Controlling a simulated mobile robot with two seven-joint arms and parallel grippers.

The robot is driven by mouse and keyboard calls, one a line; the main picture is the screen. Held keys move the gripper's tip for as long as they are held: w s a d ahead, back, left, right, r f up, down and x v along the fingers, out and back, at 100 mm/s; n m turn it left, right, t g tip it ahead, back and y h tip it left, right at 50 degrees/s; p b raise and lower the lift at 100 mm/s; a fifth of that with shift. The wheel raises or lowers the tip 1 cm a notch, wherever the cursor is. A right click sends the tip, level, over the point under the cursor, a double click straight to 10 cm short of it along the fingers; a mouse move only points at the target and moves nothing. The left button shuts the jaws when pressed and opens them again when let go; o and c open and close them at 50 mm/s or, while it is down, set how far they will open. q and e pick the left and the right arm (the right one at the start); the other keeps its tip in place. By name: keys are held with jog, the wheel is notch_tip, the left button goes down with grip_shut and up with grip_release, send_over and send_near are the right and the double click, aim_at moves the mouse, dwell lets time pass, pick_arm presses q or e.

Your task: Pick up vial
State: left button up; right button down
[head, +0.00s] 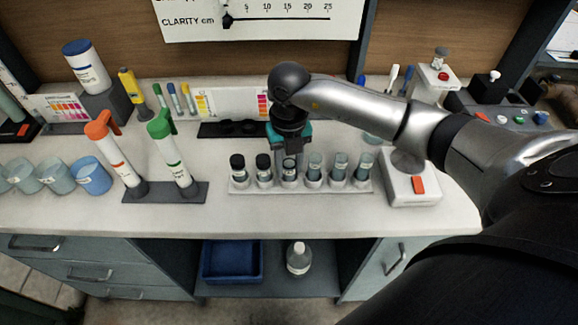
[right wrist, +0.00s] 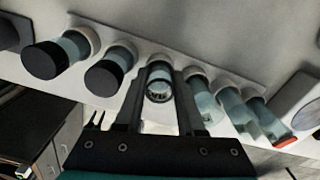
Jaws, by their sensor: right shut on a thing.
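A pale rack (head: 300,187) on the counter holds a row of several vials. The two leftmost vials (head: 238,168) have black caps; the three on the right (head: 315,165) look uncapped. My left gripper is out of view.
Left of the rack stand an orange-topped tube (head: 115,158) and a green-topped tube (head: 173,150) on a dark base. A white device with a red switch (head: 408,185) sits close to the right. The counter in front of the rack is clear.

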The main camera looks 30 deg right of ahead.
notch_tip(320, 180, up, 20)
jog(key=p, duration=0.2)
jog(key=shift+f, duration=0.1)
dwell(0.4)
